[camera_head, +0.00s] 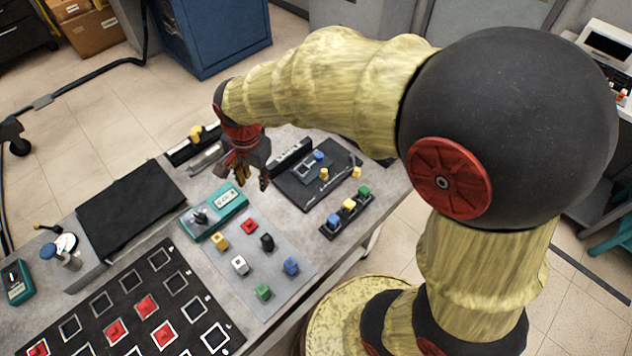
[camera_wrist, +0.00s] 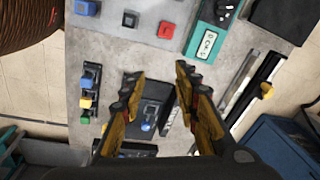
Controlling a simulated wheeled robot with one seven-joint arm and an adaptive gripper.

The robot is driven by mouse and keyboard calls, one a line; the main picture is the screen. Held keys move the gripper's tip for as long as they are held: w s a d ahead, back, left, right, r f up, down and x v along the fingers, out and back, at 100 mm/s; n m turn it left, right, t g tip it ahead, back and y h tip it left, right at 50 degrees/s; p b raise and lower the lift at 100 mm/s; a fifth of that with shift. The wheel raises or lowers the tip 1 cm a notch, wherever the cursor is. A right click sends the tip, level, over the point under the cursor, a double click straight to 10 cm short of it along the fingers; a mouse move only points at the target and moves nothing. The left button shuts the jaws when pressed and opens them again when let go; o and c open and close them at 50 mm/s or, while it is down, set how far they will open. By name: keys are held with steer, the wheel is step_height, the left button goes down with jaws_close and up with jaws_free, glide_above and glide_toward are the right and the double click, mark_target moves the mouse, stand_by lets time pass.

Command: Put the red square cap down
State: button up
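A red square cap (camera_head: 249,226) sits on the grey mat (camera_head: 225,270) among several caps of other colours. It also shows at the top of the wrist view (camera_wrist: 166,30), beyond my fingertips. My gripper (camera_head: 252,183) is raised above the far part of the table, behind the red cap and apart from it. In the wrist view my gripper (camera_wrist: 157,88) has its fingers spread, with nothing between them. More red pieces, such as one on the black grid board (camera_head: 146,305), sit in or near marked squares at the lower left.
A teal device (camera_head: 215,212) lies beside the grey mat. A black plate (camera_head: 300,192) with small parts and a black holder (camera_head: 347,213) of coloured caps stand to the right. A bare black pad (camera_head: 130,207) lies at the left.

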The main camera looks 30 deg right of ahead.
steer(key=s+d+r+n+t, duration=0.2)
steer(key=s+d+r+n, duration=0.2)
steer(key=s, duration=0.4)
steer(key=s+d+r+n+t, duration=0.2)
steer(key=s+d+r+n, duration=0.3)
steer(key=s+r, duration=0.4)
steer(key=shift+s+r+n, duration=0.15)
steer(key=shift+r+n, duration=0.1)
steer(key=shift+n, duration=0.65)
